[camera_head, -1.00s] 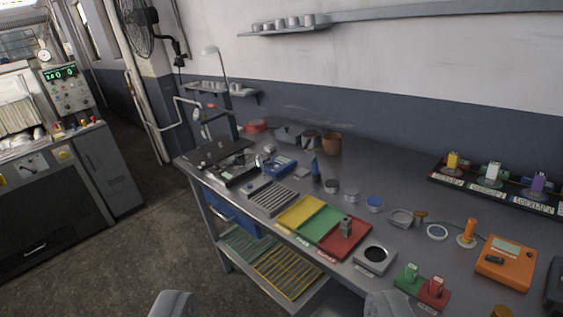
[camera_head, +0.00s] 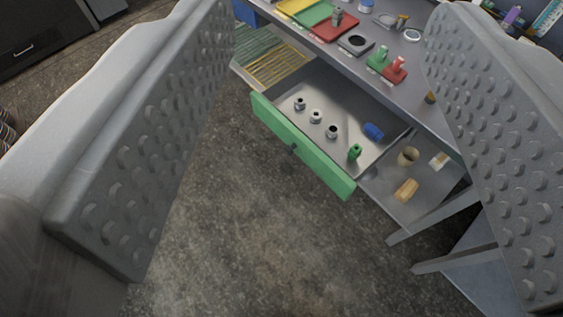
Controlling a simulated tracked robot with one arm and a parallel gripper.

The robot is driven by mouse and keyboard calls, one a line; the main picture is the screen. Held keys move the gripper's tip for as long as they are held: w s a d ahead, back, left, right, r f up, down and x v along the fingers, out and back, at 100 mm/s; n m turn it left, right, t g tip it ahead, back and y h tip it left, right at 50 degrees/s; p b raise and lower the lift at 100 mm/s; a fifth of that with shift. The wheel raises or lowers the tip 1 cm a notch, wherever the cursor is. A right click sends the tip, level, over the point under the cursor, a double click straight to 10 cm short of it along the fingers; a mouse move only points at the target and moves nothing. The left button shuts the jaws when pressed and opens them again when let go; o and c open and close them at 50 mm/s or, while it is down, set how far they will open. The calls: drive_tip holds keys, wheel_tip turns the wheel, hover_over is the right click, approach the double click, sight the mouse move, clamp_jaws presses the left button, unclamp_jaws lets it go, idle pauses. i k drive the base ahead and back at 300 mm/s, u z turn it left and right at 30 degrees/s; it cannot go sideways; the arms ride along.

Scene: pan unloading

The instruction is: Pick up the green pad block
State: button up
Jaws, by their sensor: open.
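A small green block (camera_head: 381,54) stands on a green pad on the bench, in the upper right of the head camera view. A red block (camera_head: 396,67) on a red pad stands right beside it, to the right and nearer me. My gripper (camera_head: 330,40) is open and empty. Its two grey studded fingers fill the left and right sides of the view, with the green block seen between them, apart from both. A green bottle-like piece (camera_head: 355,152) stands in an open drawer below the bench.
The green-fronted drawer (camera_head: 300,146) sticks out below the bench, holding several small cylinders and a blue piece (camera_head: 373,131). A grey square block with a dark round hole (camera_head: 355,43) and a red tray (camera_head: 337,29) lie left of the green block. The floor is clear.

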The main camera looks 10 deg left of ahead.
sight(354, 152)
drive_tip(key=z, duration=0.85)
drive_tip(key=k, duration=1.25)
drive_tip(key=z, duration=0.85)
drive_tip(key=i, duration=1.75)
drive_tip(key=u, duration=0.75)
drive_tip(key=i, duration=0.3)
drive_tip(key=u, duration=0.25)
